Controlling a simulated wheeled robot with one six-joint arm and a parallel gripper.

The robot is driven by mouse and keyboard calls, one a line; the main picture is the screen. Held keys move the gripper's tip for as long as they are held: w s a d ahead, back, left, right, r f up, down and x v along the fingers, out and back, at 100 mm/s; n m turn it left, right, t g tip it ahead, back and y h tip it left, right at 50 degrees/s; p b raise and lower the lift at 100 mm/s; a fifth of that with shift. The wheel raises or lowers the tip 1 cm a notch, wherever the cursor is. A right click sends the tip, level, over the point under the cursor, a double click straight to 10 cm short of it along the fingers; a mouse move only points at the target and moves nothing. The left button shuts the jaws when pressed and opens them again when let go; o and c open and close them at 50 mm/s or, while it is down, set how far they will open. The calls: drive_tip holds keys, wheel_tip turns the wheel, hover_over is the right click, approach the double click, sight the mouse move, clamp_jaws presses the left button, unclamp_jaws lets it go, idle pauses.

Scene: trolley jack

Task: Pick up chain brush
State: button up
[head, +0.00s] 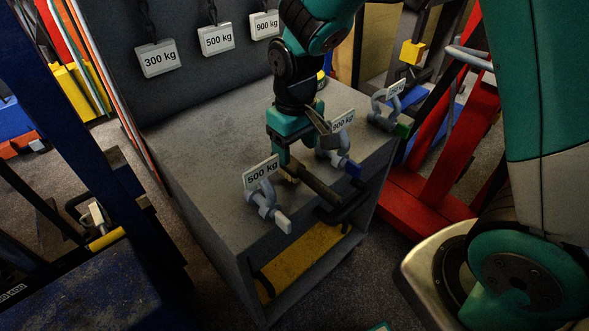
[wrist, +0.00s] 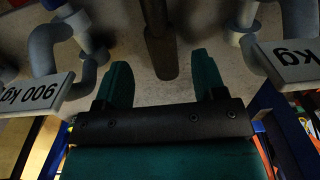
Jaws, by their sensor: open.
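The chain brush (head: 318,186) appears as a dark, long-handled tool lying on the grey cabinet top, between tagged shackles. In the wrist view its dark handle (wrist: 161,45) comes in from the top edge, and its rounded end lies between my two teal fingers. My gripper (head: 296,152) points down over the cabinet top, beside the brush in the head view. Its fingers (wrist: 163,72) are apart, with visible gaps to the handle on both sides. The brush's far end is hidden in the wrist view, and part of it is unclear in the head view.
A shackle tagged 500 kg (head: 265,203) stands left of the brush, and another shackle (head: 338,152) stands close on the right. A further shackle (head: 384,112) is near the right edge. The cabinet top (head: 205,145) is clear at left.

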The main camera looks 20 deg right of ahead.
sight(294, 165)
drive_tip(key=shift+w+a+f, duration=0.1)
drive_tip(key=shift+w+f, duration=0.05)
drive_tip(key=shift+f, duration=3.35)
clamp_jaws()
drive_tip(key=shift+r, duration=0.15)
wheel_tip(294, 165, up, 20)
drive_tip(key=shift+p, duration=0.45)
